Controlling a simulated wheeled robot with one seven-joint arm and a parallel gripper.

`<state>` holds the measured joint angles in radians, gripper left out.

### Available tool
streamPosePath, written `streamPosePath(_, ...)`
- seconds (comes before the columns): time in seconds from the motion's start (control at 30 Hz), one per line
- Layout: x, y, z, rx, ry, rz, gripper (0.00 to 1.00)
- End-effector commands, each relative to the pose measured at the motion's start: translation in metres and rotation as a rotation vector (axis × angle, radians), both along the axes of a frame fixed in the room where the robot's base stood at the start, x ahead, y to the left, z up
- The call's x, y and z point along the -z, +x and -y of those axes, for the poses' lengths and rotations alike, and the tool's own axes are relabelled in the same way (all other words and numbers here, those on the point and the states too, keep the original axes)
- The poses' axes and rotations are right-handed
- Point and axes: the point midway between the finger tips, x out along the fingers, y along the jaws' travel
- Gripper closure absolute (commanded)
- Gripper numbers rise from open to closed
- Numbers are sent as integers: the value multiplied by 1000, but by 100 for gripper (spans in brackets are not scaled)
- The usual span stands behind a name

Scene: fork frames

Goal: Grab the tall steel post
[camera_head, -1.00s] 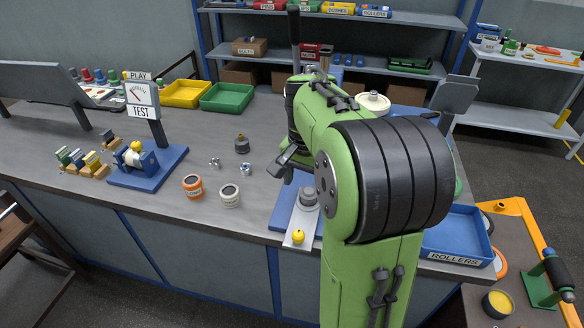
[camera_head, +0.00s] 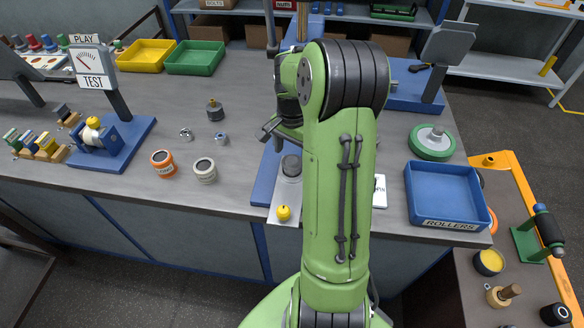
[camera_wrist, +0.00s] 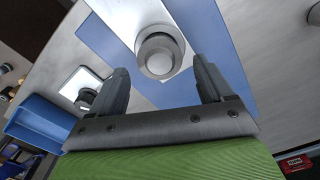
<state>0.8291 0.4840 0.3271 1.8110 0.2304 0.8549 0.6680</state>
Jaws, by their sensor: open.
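A grey steel post (camera_head: 291,166) with a round top stands on a pale metal plate (camera_head: 288,199) over a blue base (camera_head: 264,187). I cannot tell its full height. In the wrist view the post (camera_wrist: 160,55) shows nearly end-on, ahead of and between my two fingers. My gripper (camera_wrist: 160,68) is open and empty, with a finger on either side of the post in the picture. I cannot tell how far it is above the post. In the head view one dark finger (camera_head: 268,131) shows; my arm hides the rest.
A yellow knob (camera_head: 283,213) sits at the plate's near end. A white card (camera_head: 379,191) and a blue ROLLERS tray (camera_head: 447,195) lie to the right. Orange (camera_head: 163,164) and white (camera_head: 205,170) cans stand left. The bench between them and the base is clear.

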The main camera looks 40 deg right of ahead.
Motion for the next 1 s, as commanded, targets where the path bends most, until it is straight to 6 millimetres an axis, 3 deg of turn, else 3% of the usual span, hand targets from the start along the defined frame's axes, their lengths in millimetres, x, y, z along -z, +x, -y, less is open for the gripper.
streamPosePath(0.2, 42, 0, 0, -1, 4, -3, 20)
streamPosePath(0.47, 47, 0, 0, -1, 1, 0, 20)
streamPosePath(1.0, 47, 0, 0, -1, 0, 1, 98)
